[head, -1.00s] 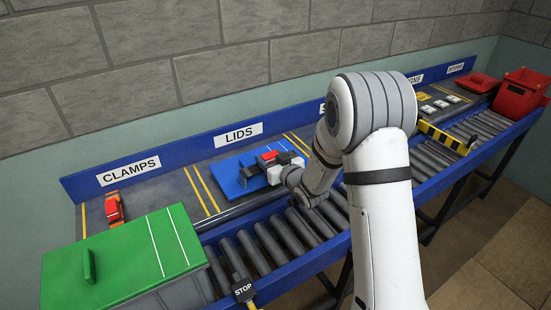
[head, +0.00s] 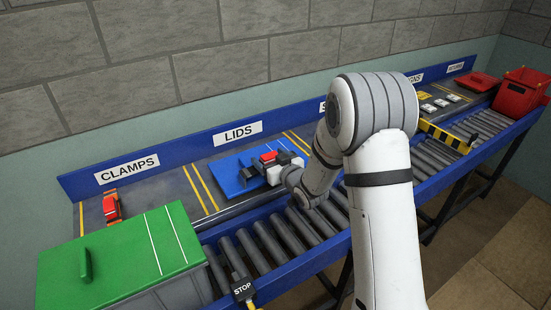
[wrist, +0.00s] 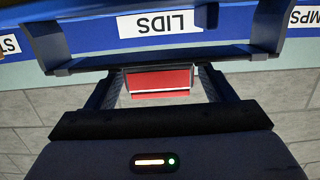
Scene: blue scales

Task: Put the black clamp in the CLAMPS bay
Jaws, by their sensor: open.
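I cannot clearly make out the black clamp in either view. In the head view my gripper (head: 268,163) is at the right part of the blue lid (head: 228,180) in the LIDS bay. It is open. A red piece (head: 269,156) shows at its end; a red block (wrist: 160,80) also shows between the finger linkages in the wrist view. I cannot tell whether it belongs to the gripper. A dark upright bit (wrist: 207,15) stands before the upside-down LIDS sign. The CLAMPS bay (head: 150,190), at left, holds an orange-red clamp (head: 112,207).
A green-lidded grey bin (head: 120,262) stands in front of the CLAMPS bay. Rollers (head: 268,242) and a STOP button box (head: 243,289) run along the front. A red bin (head: 520,92) is at far right. The CLAMPS bay has bare floor right of the orange-red clamp.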

